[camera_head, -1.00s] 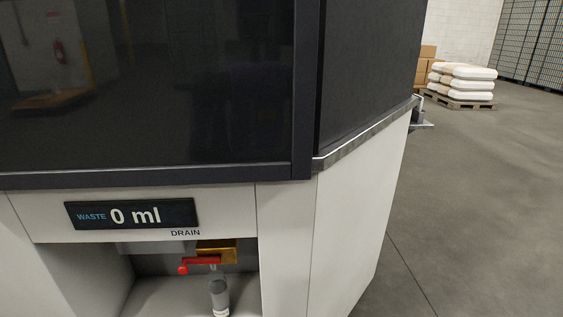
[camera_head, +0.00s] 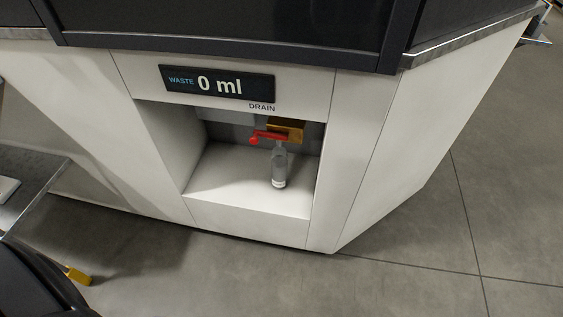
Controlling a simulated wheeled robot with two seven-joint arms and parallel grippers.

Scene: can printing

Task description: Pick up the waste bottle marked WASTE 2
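A small clear-grey bottle (camera_head: 279,168) stands upright in the drain recess of the white machine, under the brass drain valve (camera_head: 287,127) with its red lever (camera_head: 268,136). A pale band shows near the bottle's base; no WASTE 2 marking is legible, so I cannot tell whether this is that bottle. The display (camera_head: 217,83) above the recess reads WASTE 0 ml, with DRAIN printed below it.
The recess (camera_head: 228,182) has side walls, a low front panel and open floor left of the bottle. A grey metal table edge (camera_head: 36,203) juts in at the left. A dark shape with a yellow piece (camera_head: 77,275) is at the lower left. The concrete floor (camera_head: 400,275) in front is clear.

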